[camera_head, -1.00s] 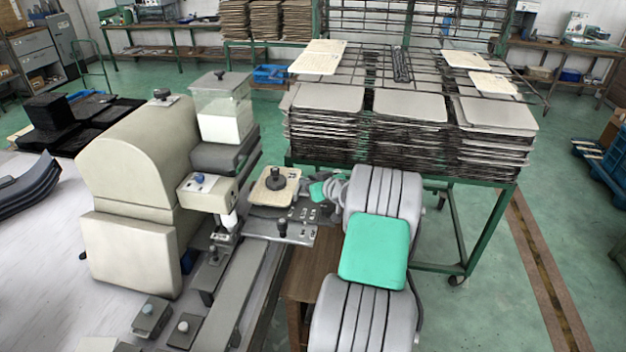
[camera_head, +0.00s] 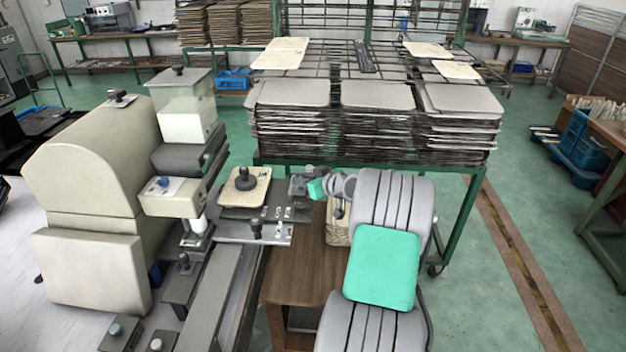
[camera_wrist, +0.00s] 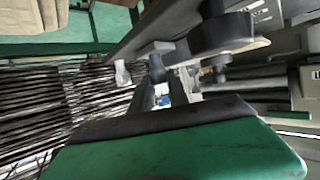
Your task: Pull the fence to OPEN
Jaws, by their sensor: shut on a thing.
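A machine (camera_head: 95,200) with a rounded cream housing stands at the left in the head view. I cannot single out the fence by a label. My gripper (camera_head: 299,186) is at the right end of this plate, shut on a small part there that its fingers mostly hide. In the wrist view, a dark bar (camera_wrist: 150,35) and knobs (camera_wrist: 157,68) lie close ahead of my green gripper housing.
Stacks of grey tray panels (camera_head: 378,95) on a green-framed cart (camera_head: 462,215) stand behind my arm. Green floor is open at the right, with blue crates (camera_head: 585,150) further off.

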